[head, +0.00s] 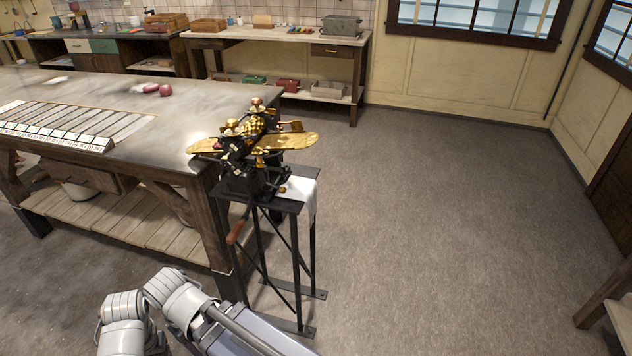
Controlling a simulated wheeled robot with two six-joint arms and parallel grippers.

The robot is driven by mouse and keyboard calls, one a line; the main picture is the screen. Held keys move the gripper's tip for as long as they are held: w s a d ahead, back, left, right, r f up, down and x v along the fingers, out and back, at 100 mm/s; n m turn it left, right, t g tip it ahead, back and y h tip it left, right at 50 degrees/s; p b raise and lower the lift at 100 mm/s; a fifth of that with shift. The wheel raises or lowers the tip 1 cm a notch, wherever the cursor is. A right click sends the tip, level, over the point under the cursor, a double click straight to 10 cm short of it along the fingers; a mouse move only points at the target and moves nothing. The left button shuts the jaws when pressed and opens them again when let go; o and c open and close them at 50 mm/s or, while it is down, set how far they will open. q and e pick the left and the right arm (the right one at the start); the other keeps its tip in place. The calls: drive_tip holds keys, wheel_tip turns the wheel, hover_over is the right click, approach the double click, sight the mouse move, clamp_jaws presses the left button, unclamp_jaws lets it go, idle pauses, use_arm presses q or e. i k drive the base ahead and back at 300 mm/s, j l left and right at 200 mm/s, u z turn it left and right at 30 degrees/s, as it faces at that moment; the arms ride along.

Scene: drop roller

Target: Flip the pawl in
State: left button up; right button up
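The drop roller (254,150) is a black and brass machine with golden wing-like trays on its sides. It sits on a narrow black metal stand (282,203) at the right end of the big workbench. A crank with a brown wooden handle (236,232) hangs at its lower front left. The pawl is too small to make out among the dark parts. Pale grey links of my own arm show at the bottom, below and left of the stand. Neither of my grippers is in view.
The large workbench (190,118) fills the left, with a slatted board (75,118) and red round items (165,90) on top. A white cloth (302,190) hangs over the stand's right side. The floor (430,220) to the right is clear. Another bench (275,38) stands along the back wall.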

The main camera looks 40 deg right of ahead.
sight(282, 190)
drive_tip(key=l+z, duration=0.6)
drive_tip(key=z, duration=0.2)
